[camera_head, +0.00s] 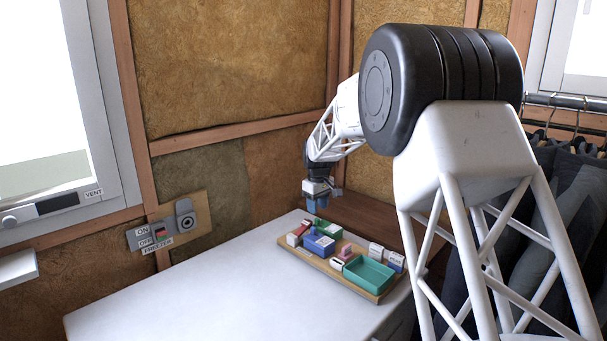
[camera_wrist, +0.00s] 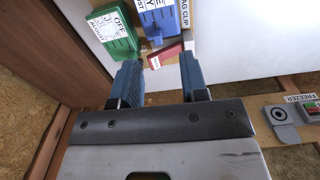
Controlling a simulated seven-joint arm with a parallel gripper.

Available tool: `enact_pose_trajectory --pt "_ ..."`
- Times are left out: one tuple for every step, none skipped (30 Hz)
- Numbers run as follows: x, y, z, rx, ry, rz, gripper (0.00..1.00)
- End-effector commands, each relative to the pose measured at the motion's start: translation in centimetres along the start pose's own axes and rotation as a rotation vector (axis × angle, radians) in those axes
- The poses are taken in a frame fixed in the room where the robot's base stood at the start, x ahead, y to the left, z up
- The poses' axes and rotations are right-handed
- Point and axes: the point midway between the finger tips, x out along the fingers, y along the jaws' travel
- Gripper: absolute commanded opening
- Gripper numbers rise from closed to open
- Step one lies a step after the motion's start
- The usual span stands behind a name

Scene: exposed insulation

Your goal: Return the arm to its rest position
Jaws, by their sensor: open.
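My gripper (camera_wrist: 160,82) is open in the wrist view, with its two blue fingers apart and nothing between them. In the head view my gripper (camera_head: 322,194) hangs above the far end of the white surface, over the back of a wooden tray (camera_head: 376,298). My white arm (camera_head: 470,150) reaches in from the right and fills much of that view. Near the fingers in the wrist view are a green box (camera_wrist: 113,30), a blue box (camera_wrist: 163,24) and a red box (camera_wrist: 165,56). The red box lies just beyond the fingertips.
The white top (camera_head: 210,290) is clear left of the tray. The tray holds several small boxes and a teal bin (camera_head: 368,274). A switch panel (camera_head: 160,237) is on the wall at left. Dark clothes (camera_head: 570,200) hang from a rail at right.

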Motion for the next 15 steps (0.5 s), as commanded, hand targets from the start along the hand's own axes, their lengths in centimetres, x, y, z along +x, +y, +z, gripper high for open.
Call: enact_pose_trajectory --pt "-1.0 -0.3 1.0 0.013 0.005 0.004 0.40" --pt "-1.4 -0.6 1.6 0.022 0.006 0.005 0.40" --pt "-2.1 -0.9 2.4 0.033 0.010 0.007 0.40" --pt "-2.5 -1.1 3.1 0.043 0.011 0.008 0.40" --pt "-3.0 -1.4 3.8 0.053 0.014 0.010 0.40" --pt "-3.7 -1.7 4.7 0.066 0.017 0.012 0.40" --pt "-4.2 -2.0 5.4 0.076 0.019 0.014 0.40" --pt "-4.7 -2.3 6.1 0.086 0.022 0.015 0.40" --pt "-5.2 -2.7 7.0 0.100 0.024 0.017 0.40" --pt "-5.6 -3.0 7.8 0.109 0.026 0.018 0.40" --pt "-6.0 -3.3 8.4 0.119 0.029 0.020 0.40" --pt "-6.5 -3.7 9.4 0.133 0.031 0.022 0.40" --pt "-7.0 -4.0 10.1 0.142 0.035 0.024 0.40" --pt "-7.4 -4.3 10.8 0.151 0.037 0.025 0.40" --pt "-7.9 -4.8 11.7 0.165 0.041 0.028 0.40"
